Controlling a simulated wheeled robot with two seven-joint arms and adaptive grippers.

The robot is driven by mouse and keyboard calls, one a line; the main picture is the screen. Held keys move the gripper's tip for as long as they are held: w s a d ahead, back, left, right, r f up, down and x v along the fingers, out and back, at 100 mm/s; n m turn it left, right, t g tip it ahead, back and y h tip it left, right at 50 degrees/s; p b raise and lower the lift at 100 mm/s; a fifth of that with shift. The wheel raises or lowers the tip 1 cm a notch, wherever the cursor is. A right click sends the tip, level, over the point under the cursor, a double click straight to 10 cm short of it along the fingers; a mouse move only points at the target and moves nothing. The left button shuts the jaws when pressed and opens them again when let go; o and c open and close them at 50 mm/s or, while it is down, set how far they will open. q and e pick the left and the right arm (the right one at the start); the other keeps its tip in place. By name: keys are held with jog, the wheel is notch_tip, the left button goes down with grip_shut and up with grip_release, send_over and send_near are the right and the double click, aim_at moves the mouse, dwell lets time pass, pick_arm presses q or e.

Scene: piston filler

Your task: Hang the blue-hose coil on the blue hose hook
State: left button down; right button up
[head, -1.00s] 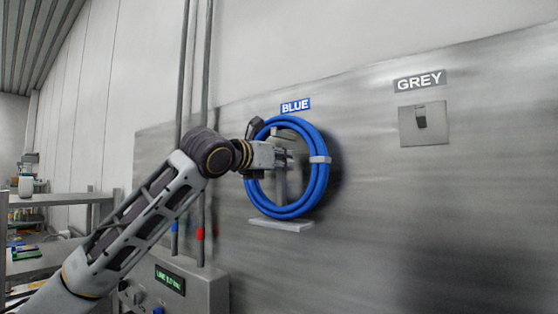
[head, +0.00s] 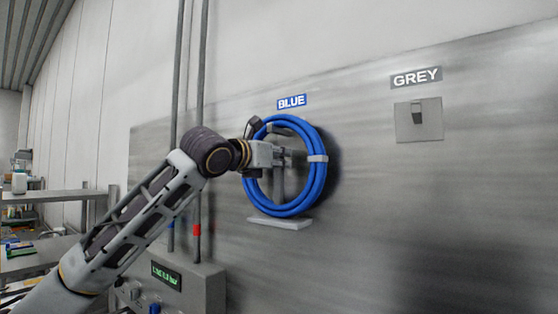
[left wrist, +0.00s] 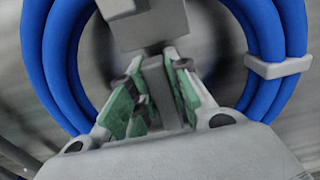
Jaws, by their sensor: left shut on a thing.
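The blue-hose coil (head: 319,183) is a ring of several blue loops, upright at the steel panel under the BLUE label (head: 292,101). It also shows in the left wrist view (left wrist: 263,35), with a pale clip on its right side. My left gripper (head: 284,158) reaches into the ring's opening. In the left wrist view my left gripper (left wrist: 158,95) has its green-padded fingers shut on a grey upright bar inside the ring, seemingly the coil's handle. A grey block (left wrist: 143,22) stands just above the fingers. The blue hook is not clearly visible, so I cannot tell whether the coil rests on it. My right gripper is out of view.
An empty grey hook plate (head: 419,120) under the GREY label (head: 416,77) is to the right. A pale ledge (head: 280,223) is below the coil. A control box (head: 200,288) and vertical pipes are at lower left. Shelves stand far left.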

pick_arm(q)
jog(key=shift+s+r, duration=0.1)
jog(key=c, duration=1.3)
grip_release()
jog(key=shift+o, duration=0.2)
jog(key=v, duration=1.2)
